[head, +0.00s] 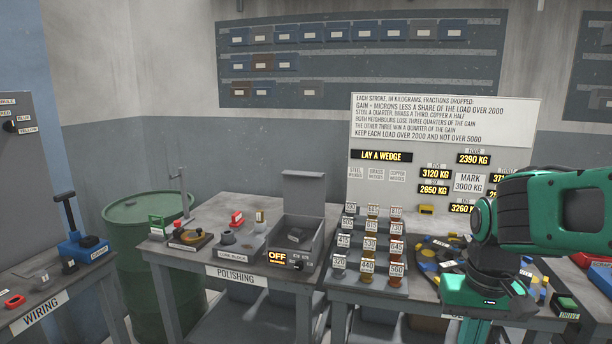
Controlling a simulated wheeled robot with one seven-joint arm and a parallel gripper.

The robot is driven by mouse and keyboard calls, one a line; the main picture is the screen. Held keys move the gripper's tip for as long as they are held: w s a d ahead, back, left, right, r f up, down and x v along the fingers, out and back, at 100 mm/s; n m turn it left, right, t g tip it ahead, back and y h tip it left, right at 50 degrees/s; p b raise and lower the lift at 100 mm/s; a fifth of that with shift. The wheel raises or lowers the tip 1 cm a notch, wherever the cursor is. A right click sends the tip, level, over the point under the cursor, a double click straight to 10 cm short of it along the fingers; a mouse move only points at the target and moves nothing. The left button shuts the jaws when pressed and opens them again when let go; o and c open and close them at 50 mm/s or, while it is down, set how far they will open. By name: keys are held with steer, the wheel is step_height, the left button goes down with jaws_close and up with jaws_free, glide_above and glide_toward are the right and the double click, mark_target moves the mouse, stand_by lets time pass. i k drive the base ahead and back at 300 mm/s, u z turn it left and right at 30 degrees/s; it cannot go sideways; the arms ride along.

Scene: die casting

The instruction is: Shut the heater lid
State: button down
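The heater, a grey box (292,257) with a dark inside, stands at the right end of the polishing bench. Its lid (303,196) stands up open at the back edge, roughly vertical. A dark object (297,235) sits in the open box. The front of the box has a lit display reading OFF (277,257) and a dark knob (298,265). My green and black arm is at the right of the view, well away from the heater. My gripper cannot be made out in this view.
The polishing bench (236,272) also holds a lube block (233,249), a red item (236,218) and a round dark plate (190,238). Right of the heater, a table carries rows of labelled small pieces (368,241). A green drum (150,218) stands behind left.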

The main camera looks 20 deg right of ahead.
mark_target(304, 193)
steer(key=i, duration=0.85)
